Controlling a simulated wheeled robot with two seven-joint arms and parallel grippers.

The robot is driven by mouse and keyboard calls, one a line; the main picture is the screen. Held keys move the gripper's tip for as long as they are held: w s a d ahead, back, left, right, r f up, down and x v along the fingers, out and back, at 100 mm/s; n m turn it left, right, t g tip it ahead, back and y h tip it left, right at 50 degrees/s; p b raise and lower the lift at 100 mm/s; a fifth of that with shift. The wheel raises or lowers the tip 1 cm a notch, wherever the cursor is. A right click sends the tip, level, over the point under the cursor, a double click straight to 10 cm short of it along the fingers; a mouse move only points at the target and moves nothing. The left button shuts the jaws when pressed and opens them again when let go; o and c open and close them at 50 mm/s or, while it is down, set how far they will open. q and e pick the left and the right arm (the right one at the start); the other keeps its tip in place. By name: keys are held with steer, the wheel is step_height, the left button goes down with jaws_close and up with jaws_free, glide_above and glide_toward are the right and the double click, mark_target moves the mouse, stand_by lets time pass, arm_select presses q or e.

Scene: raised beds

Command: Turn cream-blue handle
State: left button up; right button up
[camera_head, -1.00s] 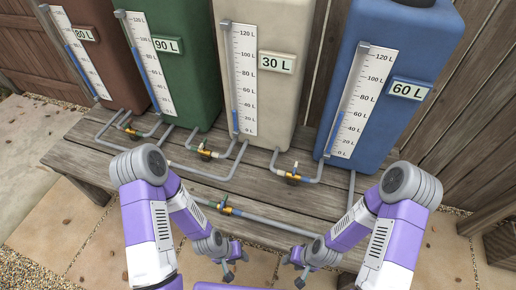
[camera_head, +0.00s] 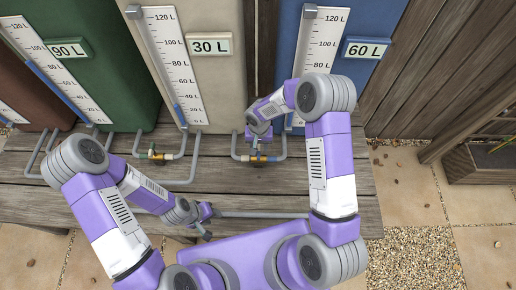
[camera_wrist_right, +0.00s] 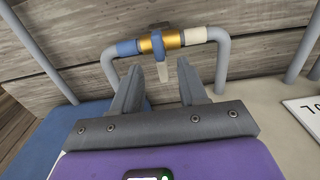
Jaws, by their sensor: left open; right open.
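The cream-blue valve (camera_head: 262,159) sits on a grey pipe loop between the cream tank (camera_head: 222,76) and the blue tank (camera_head: 378,22). In the right wrist view its brass body (camera_wrist_right: 172,41) has a blue band on the left and a cream band on the right. Its short handle (camera_wrist_right: 162,72) points toward my gripper. My right gripper (camera_head: 259,138) is open above the valve, and the wrist view shows the handle tip between its fingertips (camera_wrist_right: 160,80); contact cannot be told. My left gripper (camera_head: 207,222) is open and empty near the bench's front edge.
Another valve (camera_head: 155,155) joins the green tank (camera_head: 100,60) and the cream tank. A long grey pipe (camera_head: 265,215) runs along the front of the wooden bench (camera_head: 345,183). A wooden planter (camera_head: 480,165) stands at the right.

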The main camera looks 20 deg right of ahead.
mark_target(259, 151)
steer(key=shift+f+b, duration=0.4)
steer(key=shift+f, duration=1.9)
steer(key=shift+c, duration=0.3)
jaws_close()
